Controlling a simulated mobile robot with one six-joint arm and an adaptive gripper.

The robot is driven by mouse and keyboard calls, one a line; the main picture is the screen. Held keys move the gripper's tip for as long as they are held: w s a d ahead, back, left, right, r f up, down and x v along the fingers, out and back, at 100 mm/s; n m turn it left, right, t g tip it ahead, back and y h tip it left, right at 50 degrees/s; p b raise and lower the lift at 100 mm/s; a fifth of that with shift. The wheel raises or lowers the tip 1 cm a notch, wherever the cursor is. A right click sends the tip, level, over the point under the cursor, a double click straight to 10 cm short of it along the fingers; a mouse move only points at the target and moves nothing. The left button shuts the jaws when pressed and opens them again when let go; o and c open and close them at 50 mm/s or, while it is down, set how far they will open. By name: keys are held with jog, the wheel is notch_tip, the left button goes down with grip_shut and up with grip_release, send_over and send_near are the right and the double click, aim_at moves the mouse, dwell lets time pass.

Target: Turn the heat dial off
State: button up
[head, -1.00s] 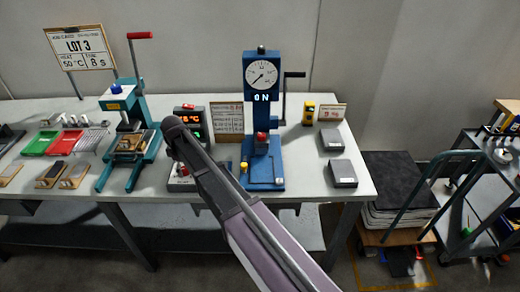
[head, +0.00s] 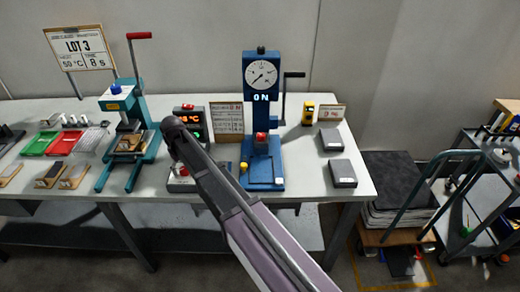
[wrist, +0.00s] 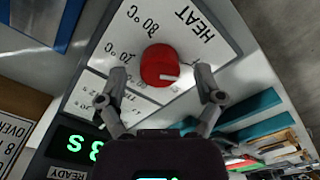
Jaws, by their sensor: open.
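The heat dial (wrist: 160,66) is a round red knob with a white pointer line, on a white panel (wrist: 215,62) lettered HEAT with °C marks. In the wrist view its pointer line runs toward the right. My gripper (wrist: 157,74) is open, with one finger left of the dial and one right of it. I cannot tell whether either finger touches it. In the head view the lit control unit (head: 188,124) stands on the bench, partly behind my arm. My gripper is not clearly seen there.
A blue press with a gauge (head: 262,72) stands right of the control unit. A teal press (head: 128,145) stands to its left. Grey blocks (head: 342,172) lie at the bench's right end. A lit green display (wrist: 75,145) is near the dial.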

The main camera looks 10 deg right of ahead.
aim_at(184, 169)
jog(key=shift+m, duration=0.4)
jog(key=shift+r+p, duration=0.85)
notch_tip(184, 169, up, 13)
jog(key=p, duration=1.3)
jog(key=s+d+m, duration=0.2)
jog(key=s+d, duration=0.3)
jog(key=d, duration=0.8)
jog(key=s+d+m, duration=0.2)
jog(key=s+d, duration=0.4)
jog(key=d, duration=0.7)
jog(key=shift+d+r+m+p, duration=0.25)
jog(key=shift+d+m+p, duration=0.05)
jog(key=shift+m, duration=0.1)
jog(key=shift+s, duration=0.1)
